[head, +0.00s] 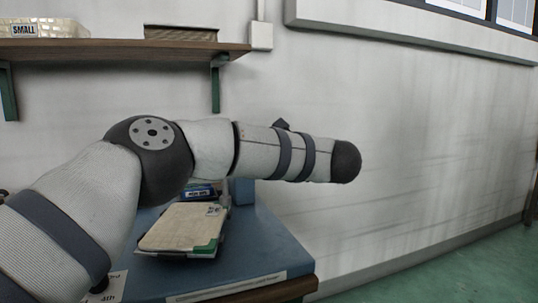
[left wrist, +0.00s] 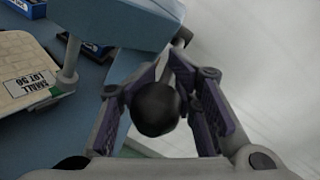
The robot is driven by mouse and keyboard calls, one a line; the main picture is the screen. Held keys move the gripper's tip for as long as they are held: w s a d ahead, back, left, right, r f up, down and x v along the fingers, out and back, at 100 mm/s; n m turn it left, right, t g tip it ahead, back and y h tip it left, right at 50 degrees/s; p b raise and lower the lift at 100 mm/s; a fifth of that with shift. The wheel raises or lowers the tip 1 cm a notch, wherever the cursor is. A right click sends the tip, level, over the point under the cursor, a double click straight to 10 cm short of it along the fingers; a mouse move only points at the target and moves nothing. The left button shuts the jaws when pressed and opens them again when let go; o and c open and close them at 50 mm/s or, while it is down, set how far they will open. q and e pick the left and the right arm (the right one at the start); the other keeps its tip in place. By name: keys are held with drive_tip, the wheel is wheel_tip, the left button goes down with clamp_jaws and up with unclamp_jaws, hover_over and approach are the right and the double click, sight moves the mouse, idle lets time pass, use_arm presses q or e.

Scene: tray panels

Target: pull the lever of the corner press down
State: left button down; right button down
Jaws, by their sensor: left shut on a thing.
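The corner press shows in the left wrist view as a blue-grey body (left wrist: 135,28) with a lever (left wrist: 180,42) that ends in a round black knob (left wrist: 155,108). My left gripper (left wrist: 171,73) is shut on the lever, its two purple pads on either side, with the knob between the fingers on the camera side. In the head view, part of the blue press (head: 243,191) shows behind my left arm, which hides the lever and my left gripper. A pale tray panel (head: 183,226) with a green corner lies beside the press. My right gripper is in neither view.
A blue worktop (head: 262,243) with a wooden edge carries the press. A blue box (head: 201,191) lies behind the panel. A wooden shelf (head: 110,48) on the wall holds a bin labelled SMALL (head: 45,28). Green floor (head: 430,270) is clear at right.

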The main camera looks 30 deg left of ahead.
use_arm(q)
drive_tip(key=shift+d+f+h, duration=0.25)
drive_tip(key=shift+f+h, duration=0.05)
drive_tip(key=shift+f, duration=0.7)
drive_tip(key=c, duration=1.6)
unclamp_jaws()
drive_tip(key=shift+a+r, duration=0.15)
drive_tip(key=shift+r, duration=0.15)
drive_tip(key=shift+s+d+f, duration=0.4)
drive_tip(key=shift+d+f, duration=0.05)
drive_tip(key=shift+d, duration=0.25)
drive_tip(key=shift+s+d+f+b, duration=0.45)
drive_tip(key=shift+s+d, duration=0.5)
drive_tip(key=shift+d, duration=0.65)
drive_tip(key=shift+s+d+f+b, duration=0.45)
drive_tip(key=shift+s+d, duration=0.55)
drive_tip(key=shift+d, duration=0.55)
drive_tip(key=shift+s+d+f+b, duration=0.4)
drive_tip(key=shift+s+d, duration=0.55)
drive_tip(key=shift+d, duration=0.65)
drive_tip(key=shift+f, duration=0.1)
